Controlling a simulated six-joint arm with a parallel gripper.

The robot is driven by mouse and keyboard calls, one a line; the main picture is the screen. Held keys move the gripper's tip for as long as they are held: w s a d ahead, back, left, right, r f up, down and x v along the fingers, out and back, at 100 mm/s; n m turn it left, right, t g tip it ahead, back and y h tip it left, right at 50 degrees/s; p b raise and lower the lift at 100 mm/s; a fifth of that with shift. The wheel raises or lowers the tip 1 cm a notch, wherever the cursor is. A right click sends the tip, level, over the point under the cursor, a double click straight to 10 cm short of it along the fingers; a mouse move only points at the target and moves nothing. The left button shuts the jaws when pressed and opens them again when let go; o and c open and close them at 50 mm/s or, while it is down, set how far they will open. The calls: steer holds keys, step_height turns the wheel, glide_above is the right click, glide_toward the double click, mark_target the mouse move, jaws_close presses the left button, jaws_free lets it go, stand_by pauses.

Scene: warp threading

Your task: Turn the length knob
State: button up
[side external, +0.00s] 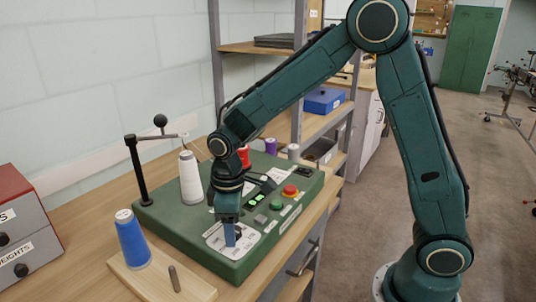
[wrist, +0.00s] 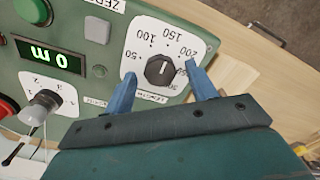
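The length knob (wrist: 160,70) is a dark round knob with a white pointer line, on a white dial plate (wrist: 142,38) marked 50, 100, 150, 200 and more. It sits on the green machine (side external: 180,238). In the wrist view, my gripper's two blue fingers are spread, one on each side of the knob, with visible gaps to it. In the side view, my gripper (side external: 231,234) points down over the dial plate and largely hides the knob. The green display (wrist: 48,57) appears to read 0 m, upside down in the wrist view.
A white thread cone (side external: 190,180) and a black post (side external: 138,172) stand on the machine's left. A blue cone (side external: 132,242) and a peg (side external: 174,278) stand on a wooden board in front. A red button (side external: 290,190) and a green button (side external: 276,205) lie right of the gripper.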

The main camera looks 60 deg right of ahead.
mark_target(236, 229)
stand_by(0.3)
step_height(236, 229, up, 14)
steer(key=shift+f, duration=0.15)
stand_by(0.6)
steer(key=s+d+r+m+t, duration=0.1)
steer(key=s+d+m+t, duration=0.1)
steer(key=s, duration=0.8)
steer(key=s+d+r+m+t, duration=0.1)
steer(key=s+d+m+t, duration=0.2)
steer(key=s+d, duration=0.3)
steer(key=s+m, duration=0.1)
steer(key=s, duration=0.4)
steer(key=shift+d+r+m+t, duration=0.25)
steer(key=shift+r+m+t, duration=0.05)
steer(key=shift+r+m, duration=0.1)
